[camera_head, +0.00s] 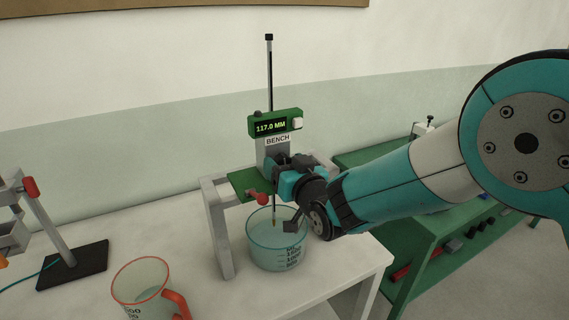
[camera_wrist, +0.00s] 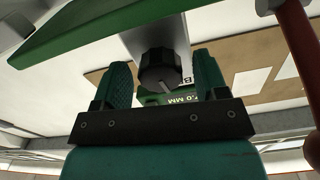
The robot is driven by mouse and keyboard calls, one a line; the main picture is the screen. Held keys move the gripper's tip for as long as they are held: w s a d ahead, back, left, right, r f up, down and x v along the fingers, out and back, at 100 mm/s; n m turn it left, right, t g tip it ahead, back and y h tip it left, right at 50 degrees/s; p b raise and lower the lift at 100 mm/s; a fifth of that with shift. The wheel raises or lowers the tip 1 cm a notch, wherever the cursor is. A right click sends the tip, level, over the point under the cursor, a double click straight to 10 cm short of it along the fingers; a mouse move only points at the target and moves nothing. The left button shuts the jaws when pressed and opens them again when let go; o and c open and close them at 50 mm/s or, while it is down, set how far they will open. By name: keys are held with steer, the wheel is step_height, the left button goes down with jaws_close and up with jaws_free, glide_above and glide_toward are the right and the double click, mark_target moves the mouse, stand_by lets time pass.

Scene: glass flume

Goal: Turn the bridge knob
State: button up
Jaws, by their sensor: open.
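The bridge (camera_head: 214,192) is a grey frame over the bench, with a green plate and a grey post marked "BENCH". Its green display box (camera_head: 275,124) reads 117.0 MM. In the wrist view, the round black knob (camera_wrist: 158,70) with a pale pointer line sits on the grey post. My gripper (camera_wrist: 162,78) is open, with one finger on each side of the knob; I cannot tell whether either finger touches it. In the head view my gripper (camera_head: 284,163) is at the post below the label and hides the knob.
A thin rod (camera_head: 269,65) rises from the display box. A glass beaker of liquid (camera_head: 278,252) stands under the bridge, close below my wrist. A red-tipped handle (camera_head: 263,199) projects from the plate. A red-handled jug (camera_head: 142,283) is front left; a green bench (camera_head: 448,262) is right.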

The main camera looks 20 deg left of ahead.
steer(key=c, duration=0.9)
steer(key=m+b, duration=0.1)
steer(key=b, duration=0.2)
steer(key=shift+f+m+b, duration=0.3)
steer(key=shift+f+b, duration=0.05)
steer(key=shift+c, duration=0.2)
steer(key=shift+m+b, duration=1)
steer(key=shift+b, duration=0.25)
steer(key=shift+r+m+b, duration=0.3)
steer(key=shift+m+b, duration=0.1)
steer(key=shift+m, duration=0.2)
steer(key=o, duration=0.9)
steer(key=shift+o, duration=0.2)
steer(key=shift+d, duration=0.1)
steer(key=b+v, duration=0.5)
steer(key=v, duration=1.2)
steer(key=shift+s+b, duration=0.2)
steer(key=shift+b, duration=0.2)
